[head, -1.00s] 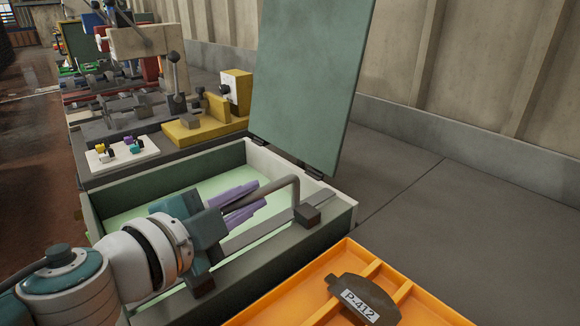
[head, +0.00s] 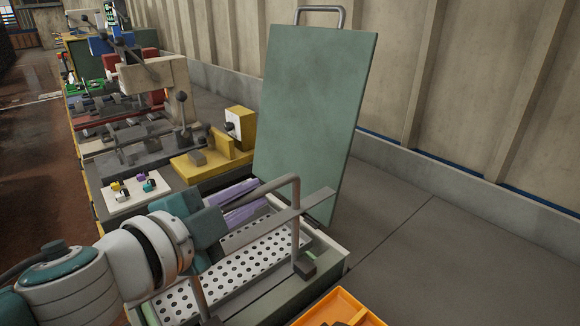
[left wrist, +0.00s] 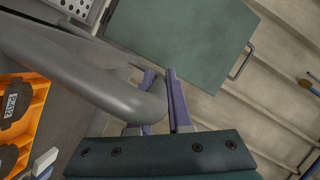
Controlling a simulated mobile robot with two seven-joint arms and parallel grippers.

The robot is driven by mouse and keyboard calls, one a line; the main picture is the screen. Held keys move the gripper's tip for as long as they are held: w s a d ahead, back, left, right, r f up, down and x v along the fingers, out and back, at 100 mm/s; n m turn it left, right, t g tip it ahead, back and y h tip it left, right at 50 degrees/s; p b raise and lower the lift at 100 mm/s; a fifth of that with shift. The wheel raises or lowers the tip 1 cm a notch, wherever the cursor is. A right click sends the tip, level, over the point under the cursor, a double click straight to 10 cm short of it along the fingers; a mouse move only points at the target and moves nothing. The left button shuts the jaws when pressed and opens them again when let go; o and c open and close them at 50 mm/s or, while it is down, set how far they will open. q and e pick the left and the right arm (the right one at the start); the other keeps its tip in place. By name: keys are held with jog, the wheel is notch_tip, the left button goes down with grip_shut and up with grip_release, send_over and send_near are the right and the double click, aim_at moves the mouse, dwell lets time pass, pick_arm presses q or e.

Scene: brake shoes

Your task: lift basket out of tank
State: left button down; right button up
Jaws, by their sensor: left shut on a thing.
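The basket (head: 225,268) is a pale perforated metal tray with dark holes, hung on a grey tube handle (head: 296,205) with a flat bar across it. My left gripper (head: 242,202) reaches in from the left, its purple fingers shut on the handle. In the left wrist view, the fingers (left wrist: 161,78) straddle the grey tube, and a corner of the basket (left wrist: 82,8) shows at the top. The basket stands raised at about the tank's rim. I cannot tell whether its bottom clears the tank (head: 330,262). My right gripper is not in view.
The tank's green lid (head: 312,110) stands open and upright behind the basket. An orange tray (head: 345,310) lies at the front right. A white plate with small coloured parts (head: 130,192) and a yellow fixture (head: 205,160) stand beyond. The grey floor at right is clear.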

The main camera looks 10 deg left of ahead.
pick_arm(q)
notch_tip(320, 180, up, 2)
jog(key=shift+r+p, duration=0.25)
jog(key=shift+p, duration=0.4)
jog(key=shift+d+r, duration=0.15)
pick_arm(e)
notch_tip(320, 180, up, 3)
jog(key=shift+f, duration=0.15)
pick_arm(q)
jog(key=shift+r, duration=0.1)
jog(key=c, duration=0.8)
grip_release()
jog(key=shift+c, duration=0.2)
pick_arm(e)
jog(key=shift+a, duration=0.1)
pick_arm(q)
jog(key=shift+s, duration=0.1)
jog(key=shift+s+a, duration=0.3)
jog(key=v, duration=0.9)
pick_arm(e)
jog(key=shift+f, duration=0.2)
pick_arm(q)
jog(key=shift+s, duration=0.1)
